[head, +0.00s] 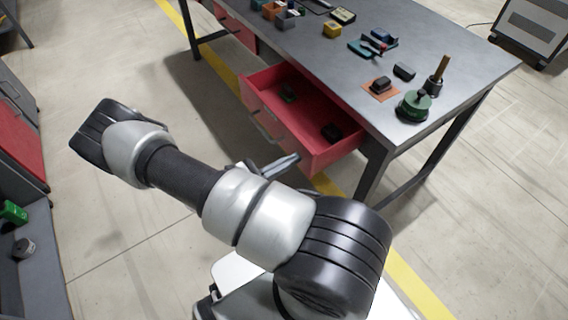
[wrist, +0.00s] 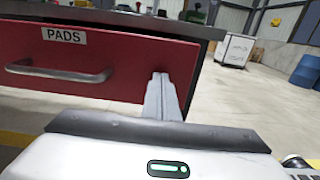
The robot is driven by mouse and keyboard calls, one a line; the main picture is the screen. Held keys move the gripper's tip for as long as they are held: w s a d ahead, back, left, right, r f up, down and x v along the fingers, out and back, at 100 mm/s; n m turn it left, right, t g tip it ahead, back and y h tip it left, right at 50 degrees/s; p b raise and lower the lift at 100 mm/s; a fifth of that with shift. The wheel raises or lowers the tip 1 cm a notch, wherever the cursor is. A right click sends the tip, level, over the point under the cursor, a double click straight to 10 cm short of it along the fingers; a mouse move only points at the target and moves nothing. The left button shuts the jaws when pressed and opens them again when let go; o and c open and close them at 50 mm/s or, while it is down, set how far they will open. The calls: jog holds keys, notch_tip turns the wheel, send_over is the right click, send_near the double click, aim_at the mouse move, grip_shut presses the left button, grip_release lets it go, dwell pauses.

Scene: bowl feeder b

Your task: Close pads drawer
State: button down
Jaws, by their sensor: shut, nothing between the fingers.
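The red pads drawer (head: 300,115) stands pulled out from under the grey workbench in the head view. In the wrist view the drawer front (wrist: 125,62) fills the left side, with a "PADS" label (wrist: 64,36) and a grey bar handle (wrist: 60,73). My gripper (wrist: 161,80) is shut and empty, in front of the right end of the drawer front, right of the handle. In the head view my gripper (head: 296,158) is by the drawer's near corner. I cannot tell whether it touches the front.
The workbench top (head: 330,65) carries small bins, tools, a green round object (head: 414,104) and an orange pad (head: 381,89) with a dark block. A bench leg (head: 372,172) stands right of the drawer. The floor in front is clear.

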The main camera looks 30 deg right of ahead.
aim_at(340, 133)
jog(key=shift+d, duration=0.1)
jog(key=d, duration=1.8)
jog(key=shift+w+d, duration=0.25)
jog(key=shift+d, duration=0.15)
jog(key=shift+d+r, duration=0.1)
jog(key=shift+d, duration=0.2)
jog(key=shift+d, duration=0.1)
jog(key=shift+a, duration=0.4)
jog(key=a, duration=1.4)
jog(key=shift+s+p, duration=0.2)
jog(key=shift+p, duration=0.15)
